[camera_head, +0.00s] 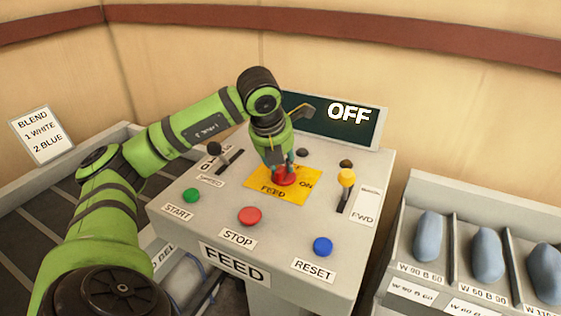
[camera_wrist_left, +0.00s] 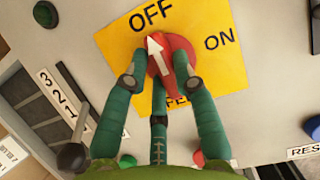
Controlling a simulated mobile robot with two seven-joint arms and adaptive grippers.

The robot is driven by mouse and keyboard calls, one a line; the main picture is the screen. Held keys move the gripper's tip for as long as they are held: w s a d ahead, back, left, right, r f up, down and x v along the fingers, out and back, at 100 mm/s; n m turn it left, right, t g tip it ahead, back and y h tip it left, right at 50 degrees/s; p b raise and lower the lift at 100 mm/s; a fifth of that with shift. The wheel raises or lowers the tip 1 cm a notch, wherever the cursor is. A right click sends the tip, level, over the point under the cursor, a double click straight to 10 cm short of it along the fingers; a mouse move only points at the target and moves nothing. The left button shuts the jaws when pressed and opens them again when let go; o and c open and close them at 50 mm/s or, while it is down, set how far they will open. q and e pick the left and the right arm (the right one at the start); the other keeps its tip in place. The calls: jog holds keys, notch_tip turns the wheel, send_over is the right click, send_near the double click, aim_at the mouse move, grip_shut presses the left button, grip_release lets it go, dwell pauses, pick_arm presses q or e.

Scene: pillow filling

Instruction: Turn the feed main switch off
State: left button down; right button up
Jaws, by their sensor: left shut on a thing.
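The feed main switch is a red rotary knob (camera_head: 285,176) on a yellow plate (camera_head: 256,183) on the grey FEED panel. In the left wrist view the knob (camera_wrist_left: 172,56) has a white arrow that points at the word OFF. My left gripper (camera_head: 279,170) comes down from above and is shut on the knob; its green fingers (camera_wrist_left: 160,80) sit around it in the left wrist view. The display (camera_head: 335,121) behind the panel reads OFF. My right gripper is not in view.
On the panel are a green START button (camera_head: 191,195), a red STOP button (camera_head: 249,216), a blue RESET button (camera_head: 323,246), a black speed lever (camera_head: 215,150) and a yellow-topped lever (camera_head: 346,178). A rack (camera_head: 390,270) with blue-grey pillows stands at right. A BLEND sign (camera_head: 41,134) stands at left.

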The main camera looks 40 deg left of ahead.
pick_arm(q)
jog(key=shift+f, duration=0.1)
jog(key=c, duration=1)
grip_release()
jog(key=shift+s+r, duration=0.1)
jog(key=shift+r, duration=0.35)
jog(key=v, duration=1.1)
jog(key=shift+r, duration=0.15)
jog(key=shift+d, duration=0.1)
